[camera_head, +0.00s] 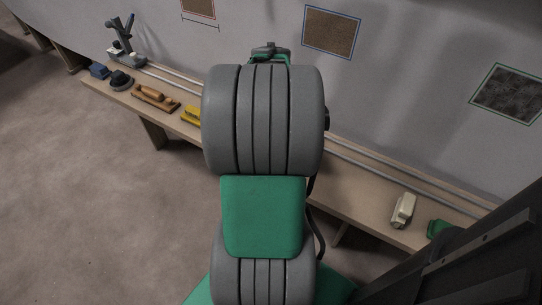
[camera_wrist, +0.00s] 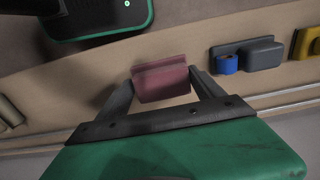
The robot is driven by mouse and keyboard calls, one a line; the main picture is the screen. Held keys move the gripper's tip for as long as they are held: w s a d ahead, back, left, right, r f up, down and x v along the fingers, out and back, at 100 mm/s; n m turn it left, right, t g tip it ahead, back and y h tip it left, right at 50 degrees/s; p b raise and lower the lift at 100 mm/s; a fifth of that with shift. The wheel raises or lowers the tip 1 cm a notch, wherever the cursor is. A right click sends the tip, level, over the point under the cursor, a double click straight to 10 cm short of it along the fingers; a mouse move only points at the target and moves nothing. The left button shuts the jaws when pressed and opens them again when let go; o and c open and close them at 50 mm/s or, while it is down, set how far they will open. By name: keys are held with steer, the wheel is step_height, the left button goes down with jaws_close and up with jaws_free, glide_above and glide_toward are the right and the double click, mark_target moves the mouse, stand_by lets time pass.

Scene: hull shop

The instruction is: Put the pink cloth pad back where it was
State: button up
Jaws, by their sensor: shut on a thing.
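The pink cloth pad (camera_wrist: 161,81) is a dusky pink block with a raised ridge, in the middle of the wrist view. My gripper (camera_wrist: 164,84) is shut on it, with one dark finger at each side. The pad is seen against the pale wooden bench (camera_wrist: 80,95), near the bench's floor-side edge. I cannot tell whether it touches the bench top. In the head view my arm hides the pad and the gripper's fingers.
Right of the pad in the wrist view are a blue roll (camera_wrist: 228,64), a grey block (camera_wrist: 262,54) and a yellow thing (camera_wrist: 308,43). Left is a beige thing (camera_wrist: 9,112). Metal rails (camera_head: 375,170) run along the bench's wall side. Bench beside the pad looks clear.

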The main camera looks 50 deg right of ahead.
steer(key=f+b, duration=0.2)
steer(key=f, duration=0.1)
steer(key=f+b, duration=0.1)
steer(key=shift+w+d+f+b, duration=0.15)
steer(key=shift+w+d+b, duration=0.15)
steer(key=shift+d+b, duration=0.1)
steer(key=c, duration=0.4)
steer(key=shift+a, duration=0.15)
steer(key=o, duration=1.5)
steer(key=shift+o, duration=0.8)
steer(key=shift+r, duration=0.2)
steer(key=shift+o, duration=0.7)
step_height(320, 180, up, 12)
steer(key=p, duration=0.3)
steer(key=shift+p, duration=0.35)
steer(key=w+a+n+t, duration=0.1)
steer(key=w+a+n, duration=0.35)
steer(key=a, duration=0.55)
steer(key=w+a+n, duration=0.4)
steer(key=a+n, duration=0.2)
steer(key=a, duration=0.4)
steer(key=s+a+f+n+t, duration=0.1)
steer(key=s+a+f+n, duration=0.1)
steer(key=a+n, duration=0.4)
steer(key=a+f, duration=0.1)
steer(key=a, duration=0.4)
steer(key=shift+s, duration=0.2)
